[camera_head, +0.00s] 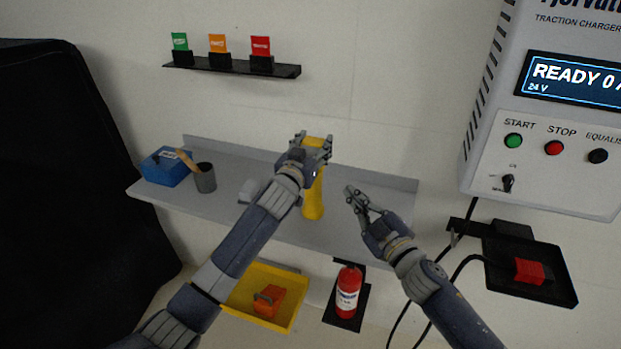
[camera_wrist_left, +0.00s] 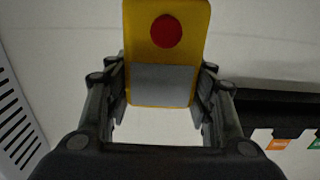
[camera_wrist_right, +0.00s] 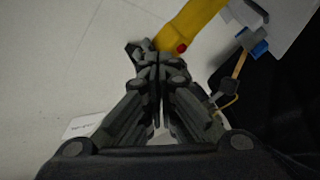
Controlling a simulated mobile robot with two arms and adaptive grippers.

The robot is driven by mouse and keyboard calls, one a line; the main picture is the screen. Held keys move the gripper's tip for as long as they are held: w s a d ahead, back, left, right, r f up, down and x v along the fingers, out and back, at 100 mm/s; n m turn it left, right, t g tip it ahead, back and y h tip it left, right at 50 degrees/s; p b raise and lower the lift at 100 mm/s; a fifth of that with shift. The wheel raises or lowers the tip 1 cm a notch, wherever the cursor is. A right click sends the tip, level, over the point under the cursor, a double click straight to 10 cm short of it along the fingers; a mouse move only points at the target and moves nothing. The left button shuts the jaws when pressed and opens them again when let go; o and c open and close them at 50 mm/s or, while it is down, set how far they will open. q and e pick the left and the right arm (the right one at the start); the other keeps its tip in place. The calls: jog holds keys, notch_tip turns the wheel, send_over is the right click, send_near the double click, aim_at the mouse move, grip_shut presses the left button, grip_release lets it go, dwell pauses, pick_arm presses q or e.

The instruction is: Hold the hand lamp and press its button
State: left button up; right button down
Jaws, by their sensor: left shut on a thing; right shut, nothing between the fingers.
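The yellow hand lamp (camera_head: 313,200) is upright in my left gripper (camera_head: 312,146), above the grey shelf. In the left wrist view the lamp (camera_wrist_left: 160,98) shows between the fingers, with a round red button (camera_wrist_left: 166,31) and a grey panel on its face. My right gripper (camera_head: 354,193) is shut and empty, to the right of the lamp in the head view. In the right wrist view the lamp (camera_wrist_right: 195,24) and its red button (camera_wrist_right: 181,47) lie just beyond the closed fingertips (camera_wrist_right: 152,50). I cannot tell whether the fingertips touch the lamp.
The grey shelf (camera_head: 370,225) bears a blue box (camera_head: 165,168) and a dark cup (camera_head: 204,178). Below are a yellow bin (camera_head: 240,299) and a red extinguisher (camera_head: 347,290). A charger (camera_head: 545,160) hangs at right. A black ledge (camera_head: 285,71) with coloured tags is above.

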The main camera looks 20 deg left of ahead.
jog(key=shift+s+a+n+g+y, duration=0.1)
jog(key=shift+s+a+n+g, duration=0.5)
jog(key=shift+n, duration=1.2)
jog(key=shift+a+n+g+y, duration=0.1)
jog(key=shift+a+n+g, duration=0.25)
jog(key=shift+a+n, duration=1)
jog(key=shift+s+a+n+g+y, duration=0.1)
jog(key=shift+s+a+n+g, duration=0.3)
jog(key=shift+n, duration=1.85)
jog(key=shift+w, duration=0.15)
jog(key=x, duration=0.9)
jog(key=shift+w+a, duration=0.25)
jog(key=shift+a, duration=0.05)
